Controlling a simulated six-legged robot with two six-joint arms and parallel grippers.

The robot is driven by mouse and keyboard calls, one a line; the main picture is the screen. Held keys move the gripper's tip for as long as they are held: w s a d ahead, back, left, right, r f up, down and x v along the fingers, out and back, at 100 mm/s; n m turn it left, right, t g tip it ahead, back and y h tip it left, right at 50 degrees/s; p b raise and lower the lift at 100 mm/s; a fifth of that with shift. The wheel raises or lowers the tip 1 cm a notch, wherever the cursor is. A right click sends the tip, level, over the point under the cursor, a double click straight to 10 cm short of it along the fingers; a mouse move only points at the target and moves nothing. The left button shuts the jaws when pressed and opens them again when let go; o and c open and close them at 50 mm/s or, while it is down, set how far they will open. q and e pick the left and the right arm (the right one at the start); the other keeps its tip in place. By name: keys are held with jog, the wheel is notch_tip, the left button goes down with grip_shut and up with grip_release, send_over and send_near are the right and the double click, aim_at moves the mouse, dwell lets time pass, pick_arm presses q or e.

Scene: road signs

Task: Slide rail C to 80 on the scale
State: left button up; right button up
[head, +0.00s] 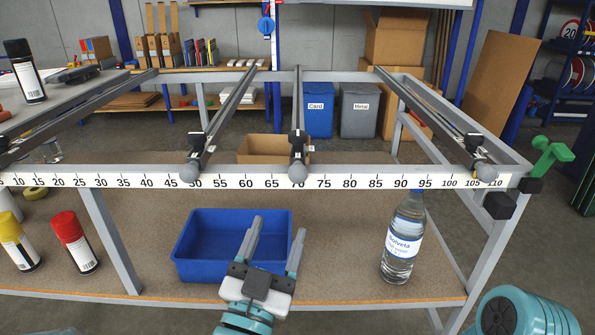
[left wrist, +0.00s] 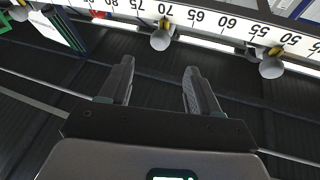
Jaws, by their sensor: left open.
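The white scale strip (head: 350,182) runs along the front bar of the frame, with numbers rising to the right. Four rails cross the frame. One rail (head: 297,115) ends in a grey ball knob near 70; its knob also shows in the left wrist view (left wrist: 160,40). Another rail (head: 225,112) has its knob just below 50, also in the left wrist view (left wrist: 271,66). A rail (head: 430,107) stands near 107, and one (head: 85,102) lies far left. I cannot read any rail letters. My left gripper (head: 278,225) is open and empty, below the bar, near the knob by 70.
A blue bin (head: 200,265) stands on the lower shelf behind my left gripper. A clear bottle (head: 402,240) stands to the right, and red (head: 75,245) and yellow (head: 17,243) cans to the left. A green handle (head: 551,155) is at the frame's right end. No knob shows between 75 and 100.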

aim_at(299, 181)
pick_arm(q)
jog(key=p+x, duration=0.1)
jog(key=x, duration=1.2)
jog(key=shift+w+a, duration=0.1)
grip_shut()
jog(key=shift+d, duration=0.3)
jog(key=d+b, duration=0.2)
jog(key=d, duration=0.7)
jog(key=shift+d, duration=0.4)
grip_release()
jog(key=shift+a, duration=0.1)
